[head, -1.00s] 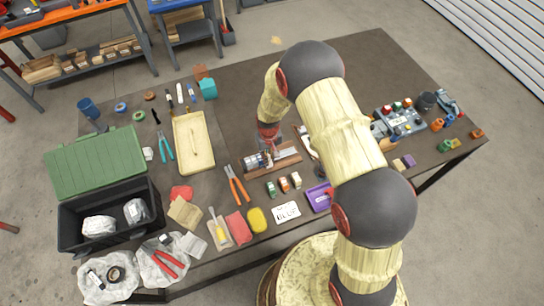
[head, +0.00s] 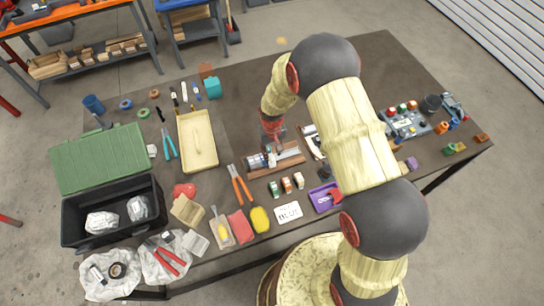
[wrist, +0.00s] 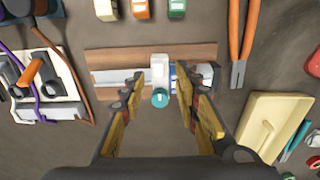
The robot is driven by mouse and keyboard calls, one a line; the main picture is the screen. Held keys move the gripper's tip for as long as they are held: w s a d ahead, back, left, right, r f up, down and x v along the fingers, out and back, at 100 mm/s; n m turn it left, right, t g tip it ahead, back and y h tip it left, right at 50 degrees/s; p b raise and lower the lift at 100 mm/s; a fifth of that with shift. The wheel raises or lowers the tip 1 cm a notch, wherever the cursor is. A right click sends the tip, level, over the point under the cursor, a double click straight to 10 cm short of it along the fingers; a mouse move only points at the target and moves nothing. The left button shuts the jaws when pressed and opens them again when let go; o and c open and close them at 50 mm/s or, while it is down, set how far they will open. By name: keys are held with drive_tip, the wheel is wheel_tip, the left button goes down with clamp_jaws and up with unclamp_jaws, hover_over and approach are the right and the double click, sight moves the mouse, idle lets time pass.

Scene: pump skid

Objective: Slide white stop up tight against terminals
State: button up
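A wooden board (wrist: 100,56) carries a metal rail (wrist: 108,78); the board also shows in the head view (head: 291,157). The white stop (wrist: 160,68) sits on the rail, with a round teal knob (wrist: 159,97) on its near side. The terminals (wrist: 203,76), grey with blue and white parts, are just right of the stop in the wrist view. My gripper (wrist: 159,82) is open over the rail, one finger each side of the stop. The right finger partly covers the nearest terminals, so I cannot tell whether stop and terminals touch.
Orange pliers (wrist: 243,40) and a cream tray (wrist: 272,125) lie right of the board in the wrist view. A white panel with cables (wrist: 45,92) lies to its left. Several small coloured blocks (wrist: 140,9) stand in a row beyond the board.

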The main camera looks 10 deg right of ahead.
wheel_tip(320, 180, up, 8)
idle(0.7)
drive_tip(key=s+d+r+m+t+b, duration=0.1)
drive_tip(key=s+d+r+b, duration=0.3)
drive_tip(key=s+r+b, duration=0.4)
drive_tip(key=s+d+r+m+t+b, duration=0.1)
drive_tip(key=s+d+r+t+b, duration=0.3)
drive_tip(key=s, duration=1.3)
wheel_tip(320, 180, up, 6)
drive_tip(key=d+b, duration=0.1)
drive_tip(key=b, duration=0.3)
drive_tip(key=shift+s+d+r+t, duration=0.25)
drive_tip(key=shift+s+t, duration=0.05)
drive_tip(key=shift+c, duration=0.2)
idle(0.3)
